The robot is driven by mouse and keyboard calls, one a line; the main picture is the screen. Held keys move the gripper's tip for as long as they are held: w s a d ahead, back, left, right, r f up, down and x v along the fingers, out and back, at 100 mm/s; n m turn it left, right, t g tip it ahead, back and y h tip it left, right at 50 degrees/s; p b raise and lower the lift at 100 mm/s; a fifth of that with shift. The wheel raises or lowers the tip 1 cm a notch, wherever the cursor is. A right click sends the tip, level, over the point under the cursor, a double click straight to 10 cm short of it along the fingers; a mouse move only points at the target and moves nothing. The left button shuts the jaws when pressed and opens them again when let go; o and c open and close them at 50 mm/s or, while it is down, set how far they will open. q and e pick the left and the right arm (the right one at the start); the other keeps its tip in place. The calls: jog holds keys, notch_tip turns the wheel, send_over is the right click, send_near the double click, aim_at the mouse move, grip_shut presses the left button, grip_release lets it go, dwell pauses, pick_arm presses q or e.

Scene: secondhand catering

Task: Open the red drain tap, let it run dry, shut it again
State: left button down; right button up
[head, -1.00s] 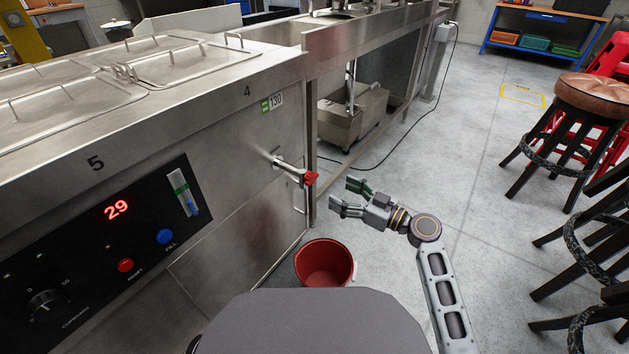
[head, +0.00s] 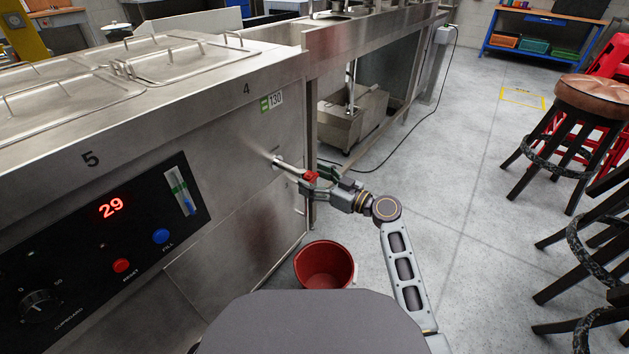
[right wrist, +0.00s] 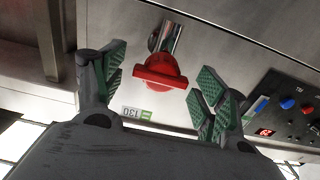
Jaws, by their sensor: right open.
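The red drain tap (head: 311,176) sits at the end of a short metal pipe (head: 285,166) on the front of the steel unit. In the right wrist view the red tap handle (right wrist: 160,72) lies crosswise between my open fingers, apart from both pads. My right gripper (head: 322,182) is open around the tap; it also shows in the right wrist view (right wrist: 158,88). A red bucket (head: 325,266) stands on the floor below the tap. No water is seen running. The bucket's inside looks red and empty. My left gripper is not in view.
The steel unit has a control panel (head: 105,250) reading 29, with red and blue buttons and a level gauge (head: 181,193). Stools (head: 575,130) stand at the right. A cable (head: 400,130) runs across the floor.

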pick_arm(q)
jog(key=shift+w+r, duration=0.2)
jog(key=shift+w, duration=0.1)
pick_arm(e)
jog(key=c, duration=0.9)
jog(key=shift+c, duration=0.7)
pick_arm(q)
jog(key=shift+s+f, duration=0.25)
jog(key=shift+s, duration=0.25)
